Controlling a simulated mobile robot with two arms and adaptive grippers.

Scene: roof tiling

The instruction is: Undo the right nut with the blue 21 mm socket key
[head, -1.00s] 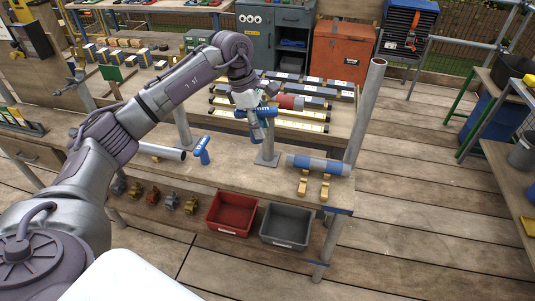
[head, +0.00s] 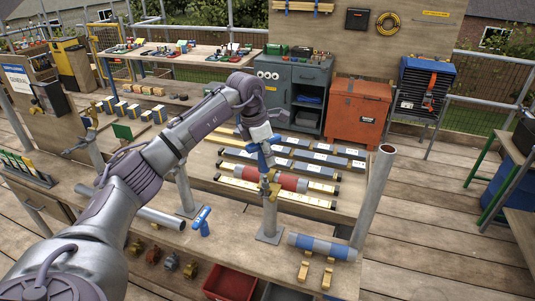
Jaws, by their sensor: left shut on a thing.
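My left gripper (head: 262,142) is shut on a blue key (head: 264,158) at the middle of the head view. The fingers partly hide the key, and no size mark is readable. The key is just above a brass-coloured coupler (head: 269,184) on an upright grey post (head: 270,215). I cannot tell whether the key touches the coupler, and its nuts are too small to make out singly. A second blue T-handled key (head: 202,219) stands on the bench, left of the post. My right gripper is not in view.
A blue-and-grey banded tube (head: 322,246) lies at the bench's right end, near loose brass couplers (head: 304,270) and a tall grey post (head: 373,200). A red tray (head: 230,284) is below the bench. A red-banded tube (head: 290,182) lies behind the coupler.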

